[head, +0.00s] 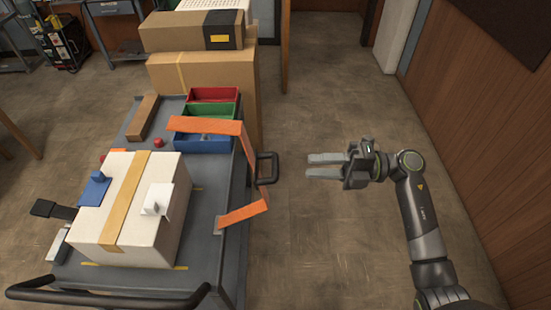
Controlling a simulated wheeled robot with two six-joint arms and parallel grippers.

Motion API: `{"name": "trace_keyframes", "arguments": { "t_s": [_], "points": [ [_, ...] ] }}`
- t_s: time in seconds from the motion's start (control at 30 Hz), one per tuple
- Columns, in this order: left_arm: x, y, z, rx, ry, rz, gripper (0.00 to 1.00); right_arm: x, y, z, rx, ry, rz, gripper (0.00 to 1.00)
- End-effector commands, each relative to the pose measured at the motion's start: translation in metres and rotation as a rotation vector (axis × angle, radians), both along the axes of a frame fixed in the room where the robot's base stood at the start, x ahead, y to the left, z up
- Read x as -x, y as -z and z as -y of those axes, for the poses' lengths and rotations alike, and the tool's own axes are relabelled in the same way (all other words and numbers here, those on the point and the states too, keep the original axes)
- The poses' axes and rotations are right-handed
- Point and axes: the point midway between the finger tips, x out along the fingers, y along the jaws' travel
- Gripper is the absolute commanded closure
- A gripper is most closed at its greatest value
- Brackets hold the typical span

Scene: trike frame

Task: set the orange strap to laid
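An orange strap (205,125) shows in the head view at the right side of the grey cart (205,205). Its upper length passes over the blue bin, a middle length runs down along the cart's right edge beside a black handle (267,168), and a lower length (243,214) angles back toward the cart top. The strap looks bent, standing clear of the white box (160,215). My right gripper (324,165) is to the right of the strap and handle, apart from both. Its two fingers point left with a gap between them, empty.
A red bin (213,95) and green bin (208,110) stand behind the blue bin (203,141). Cardboard boxes (200,72) are stacked beyond the cart. A black push bar (105,297) crosses the cart's near end.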

Motion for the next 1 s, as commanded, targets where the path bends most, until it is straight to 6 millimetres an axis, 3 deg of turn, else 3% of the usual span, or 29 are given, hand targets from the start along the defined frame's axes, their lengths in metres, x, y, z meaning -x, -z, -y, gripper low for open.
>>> {"name": "trace_keyframes", "arguments": {
  "t_s": [0.3, 0.5, 0.93, 1.0],
  "points": [
    [0.000, -0.026, -0.001, -0.002, 0.001, 0.000, 0.57, 0.000, -0.005, -0.060, -0.006, -0.001, -0.003, 0.67],
    [0.000, -0.035, -0.002, -0.002, 0.001, 0.000, 0.57, 0.000, -0.004, -0.086, -0.003, 0.000, -0.002, 0.67],
    [0.000, -0.036, -0.002, -0.002, 0.001, 0.000, 0.57, 0.000, -0.002, -0.096, 0.000, 0.001, 0.000, 0.67],
    [0.000, -0.036, -0.002, -0.002, 0.001, 0.000, 0.57, 0.000, -0.002, -0.096, 0.000, 0.001, 0.000, 0.74]
  ]
}}
